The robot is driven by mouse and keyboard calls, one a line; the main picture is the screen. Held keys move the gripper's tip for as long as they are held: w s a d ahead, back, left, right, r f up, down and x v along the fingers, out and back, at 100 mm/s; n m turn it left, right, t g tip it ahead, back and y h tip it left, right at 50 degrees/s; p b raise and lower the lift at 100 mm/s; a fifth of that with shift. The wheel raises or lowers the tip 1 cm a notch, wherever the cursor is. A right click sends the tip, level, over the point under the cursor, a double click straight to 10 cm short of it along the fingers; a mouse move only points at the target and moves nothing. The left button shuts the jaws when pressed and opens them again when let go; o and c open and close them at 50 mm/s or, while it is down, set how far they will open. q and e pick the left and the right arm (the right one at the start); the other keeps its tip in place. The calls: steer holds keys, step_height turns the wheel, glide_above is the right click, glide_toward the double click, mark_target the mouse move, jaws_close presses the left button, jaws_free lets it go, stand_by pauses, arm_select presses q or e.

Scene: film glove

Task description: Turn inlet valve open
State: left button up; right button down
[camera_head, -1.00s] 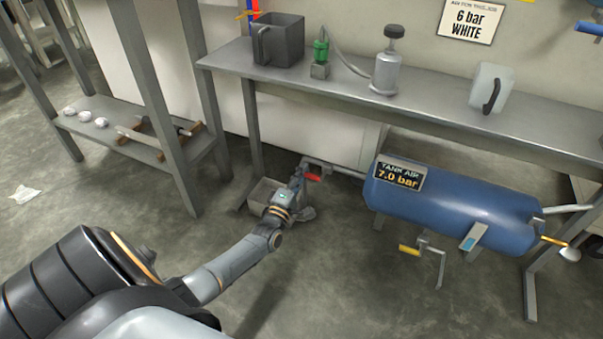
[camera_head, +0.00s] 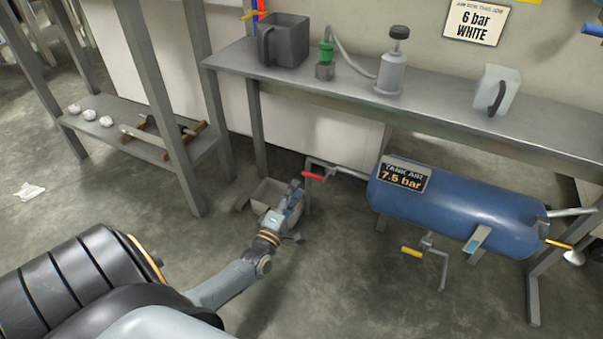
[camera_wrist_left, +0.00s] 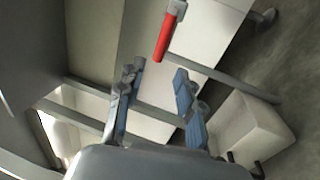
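A red valve handle (camera_head: 313,175) sits on the grey pipe (camera_head: 348,171) at the left end of the blue air tank (camera_head: 460,208). My left gripper (camera_head: 296,187) is just below and left of this handle, low under the bench. In the left wrist view the gripper's two blue-grey fingers (camera_wrist_left: 159,68) are spread apart with nothing held between them. The red handle (camera_wrist_left: 169,36) lies just beyond their tips there. The tank's display (camera_head: 403,174) reads 7.5 bar. No label shows which valve is the inlet. My right gripper is not in view.
A yellow-handled valve (camera_head: 411,252) hangs below the tank, and an orange handle (camera_head: 557,242) is at its right end. A pale bin (camera_head: 259,197) stands on the floor behind my left gripper. The metal bench (camera_head: 440,113) overhangs this area. The floor in front is clear.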

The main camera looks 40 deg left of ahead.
arm_select(q)
steer(key=v, duration=0.4)
steer(key=shift+s+d, duration=0.1)
steer(key=shift+s, duration=0.3)
